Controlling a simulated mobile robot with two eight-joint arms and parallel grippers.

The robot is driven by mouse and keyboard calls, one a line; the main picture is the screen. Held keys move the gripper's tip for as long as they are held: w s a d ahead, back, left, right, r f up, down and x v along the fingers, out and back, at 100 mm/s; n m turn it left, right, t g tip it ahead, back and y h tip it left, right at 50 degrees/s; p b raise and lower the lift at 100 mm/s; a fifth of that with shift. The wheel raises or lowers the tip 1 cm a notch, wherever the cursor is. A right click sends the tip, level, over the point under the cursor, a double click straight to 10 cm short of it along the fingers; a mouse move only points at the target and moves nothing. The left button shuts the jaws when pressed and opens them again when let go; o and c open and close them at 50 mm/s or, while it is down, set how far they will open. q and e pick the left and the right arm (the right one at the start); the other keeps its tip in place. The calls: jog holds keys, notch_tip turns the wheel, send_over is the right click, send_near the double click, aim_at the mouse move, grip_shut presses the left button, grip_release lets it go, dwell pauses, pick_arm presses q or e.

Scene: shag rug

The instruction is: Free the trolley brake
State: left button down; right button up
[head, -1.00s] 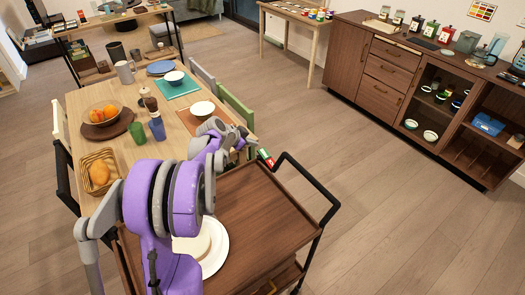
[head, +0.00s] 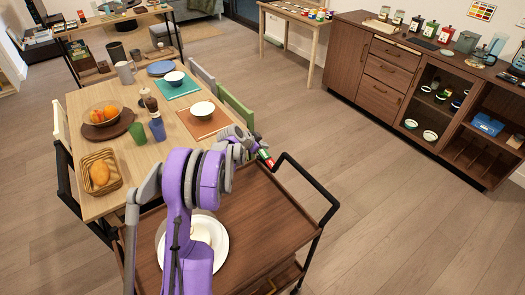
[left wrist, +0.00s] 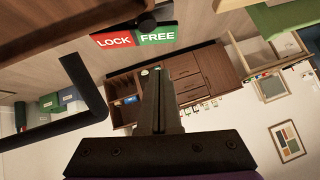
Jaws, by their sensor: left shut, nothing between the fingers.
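The trolley (head: 265,215) has a brown wooden tray and a black handle bar (head: 318,185). A red and green label (head: 265,158) shows at its far edge. In the left wrist view the label reads LOCK on red (left wrist: 113,40) and FREE on green (left wrist: 157,37). A dark rounded piece (left wrist: 146,20), perhaps the brake lever's end, sits at the seam between the two halves. My left gripper (head: 255,146) is close to the label in the head view. Its fingers (left wrist: 157,95) are shut and empty, apart from the label. My right gripper is not in view.
A white plate (head: 215,262) lies on the trolley tray. The dining table (head: 130,140) stands just beyond, with bowls, cups, a fruit bowl and a bread basket (head: 101,173). A green chair (head: 236,110) is near the label. Floor right of the trolley is clear.

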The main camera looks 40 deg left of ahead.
aim_at(264, 152)
pick_arm(q)
jog(key=shift+w+a+f, duration=0.1)
jog(key=shift+a+f, duration=0.15)
jog(key=shift+f, duration=0.75)
jog(key=shift+w+a+f, duration=0.1)
jog(key=shift+a+f, duration=0.1)
jog(key=shift+f, duration=0.8)
jog(key=shift+a+f+n+g+h+b, duration=0.2)
jog(key=shift+a+n+g+h+b, duration=0.15)
jog(key=shift+h, duration=0.35)
jog(key=shift+w+a+f+n+h+b, duration=0.2)
jog(key=shift+a+f+n+h+b, duration=0.35)
jog(key=shift+h, duration=0.45)
jog(key=shift+r, duration=0.15)
jog(key=shift+d, duration=0.2)
jog(key=shift+s+d+r, duration=0.2)
jog(key=shift+d+r, duration=0.1)
jog(key=shift+d, duration=0.3)
